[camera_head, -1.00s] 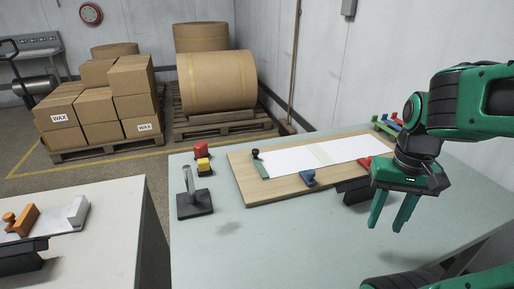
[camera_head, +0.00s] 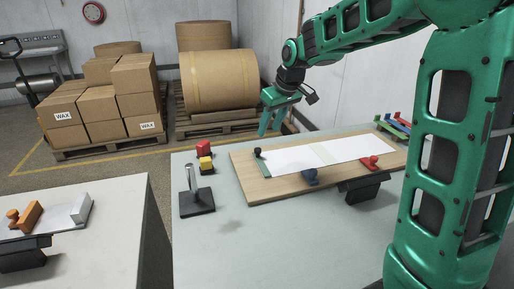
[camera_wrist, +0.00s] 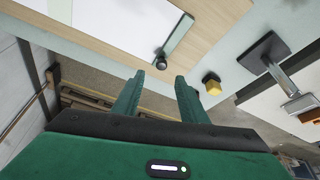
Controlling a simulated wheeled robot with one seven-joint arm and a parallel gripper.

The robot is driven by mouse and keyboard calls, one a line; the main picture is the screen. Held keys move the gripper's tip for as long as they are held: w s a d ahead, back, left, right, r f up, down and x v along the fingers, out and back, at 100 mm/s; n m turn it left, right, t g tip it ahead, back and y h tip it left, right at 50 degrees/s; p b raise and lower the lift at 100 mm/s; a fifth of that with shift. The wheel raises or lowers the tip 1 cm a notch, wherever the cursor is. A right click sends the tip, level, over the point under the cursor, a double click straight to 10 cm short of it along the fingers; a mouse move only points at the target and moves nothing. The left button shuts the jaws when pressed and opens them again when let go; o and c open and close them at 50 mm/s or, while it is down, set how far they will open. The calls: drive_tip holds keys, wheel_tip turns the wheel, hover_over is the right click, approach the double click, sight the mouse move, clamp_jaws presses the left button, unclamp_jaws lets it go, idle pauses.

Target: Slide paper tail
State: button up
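A white paper strip (camera_head: 290,160) lies flat on a wooden board (camera_head: 242,168), with a pale green band (camera_head: 324,154) across it. A dark green bar with a black knob (camera_head: 257,152) lies across the paper's left end; the knob also shows in the wrist view (camera_wrist: 160,62). A blue knobbed piece (camera_head: 310,176) sits at the board's front edge and a red one (camera_head: 370,162) further right by the paper. My gripper (camera_head: 270,132) is open and empty, above and behind the paper's left end. Its fingers point down, and they show apart in the wrist view (camera_wrist: 160,80).
Red (camera_head: 203,147) and yellow (camera_head: 205,163) blocks and a metal post on a dark base (camera_head: 196,201) stand left of the board. A black ledge (camera_head: 363,188) is in front. Several coloured pieces (camera_head: 393,124) lie at back right. The front left tabletop is clear.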

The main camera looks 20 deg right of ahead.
sight(258, 149)
drive_tip(key=x, duration=1.1)
drive_tip(key=shift+w+a+r, duration=0.1)
drive_tip(key=shift+w+a, duration=0.25)
drive_tip(key=shift+w, duration=0.05)
clamp_jaws()
